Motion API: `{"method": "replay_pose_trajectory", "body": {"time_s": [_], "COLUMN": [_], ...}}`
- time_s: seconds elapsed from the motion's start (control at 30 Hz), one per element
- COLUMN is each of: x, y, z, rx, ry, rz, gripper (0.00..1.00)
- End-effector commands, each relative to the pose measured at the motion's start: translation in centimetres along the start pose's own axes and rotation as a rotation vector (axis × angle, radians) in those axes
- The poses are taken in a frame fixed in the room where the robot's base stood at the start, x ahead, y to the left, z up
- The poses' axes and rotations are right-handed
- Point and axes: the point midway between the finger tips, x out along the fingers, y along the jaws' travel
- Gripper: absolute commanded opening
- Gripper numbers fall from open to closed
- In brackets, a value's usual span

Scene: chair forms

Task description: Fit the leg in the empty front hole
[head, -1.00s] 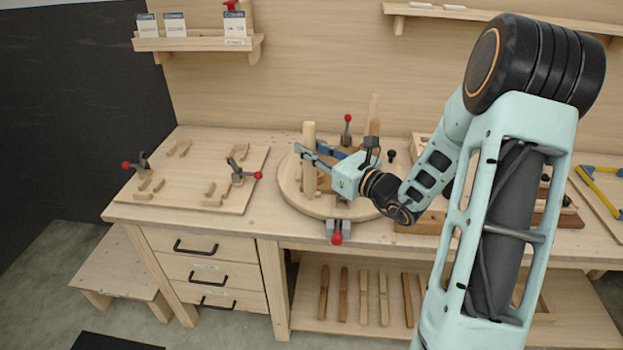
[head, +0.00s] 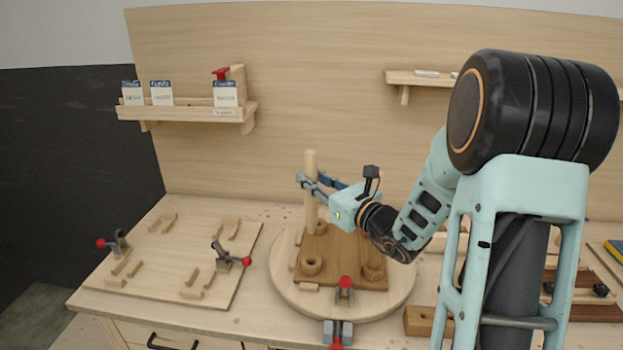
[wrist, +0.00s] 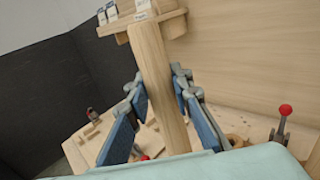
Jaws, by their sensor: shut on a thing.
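My gripper (head: 314,186) is shut on the leg (head: 311,160), a pale round wooden rod held upright. In the wrist view the leg (wrist: 158,80) stands between the blue-padded fingers of my gripper (wrist: 160,100). A brown seat board (head: 341,262) lies flat on a round turntable (head: 287,288). It has raised round bosses: near left (head: 312,265), near right (head: 373,272) and far left (head: 318,228). The near-left boss shows an open hole. The leg's lower end is close to the far-left boss; I cannot tell whether it enters it. My gripper and wrist hide the far-right part.
A red-knobbed clamp (head: 345,285) stands at the seat's near edge. A jig board (head: 180,250) with clamps and small blocks lies to the left. A wooden block (head: 428,321) lies right of the turntable. A shelf with cards (head: 188,113) hangs above left.

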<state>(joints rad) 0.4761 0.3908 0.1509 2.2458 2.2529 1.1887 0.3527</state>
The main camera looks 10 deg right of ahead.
Motion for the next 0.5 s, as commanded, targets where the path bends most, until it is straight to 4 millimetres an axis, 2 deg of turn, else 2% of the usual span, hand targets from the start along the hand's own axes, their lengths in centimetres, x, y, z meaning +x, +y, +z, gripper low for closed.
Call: {"method": "replay_pose_trajectory", "body": {"time_s": [0.5], "x": [0.0], "y": [0.0], "z": [-4.2], "rx": [0.001], "ry": [0.0], "rz": [0.0], "gripper": [0.0]}}
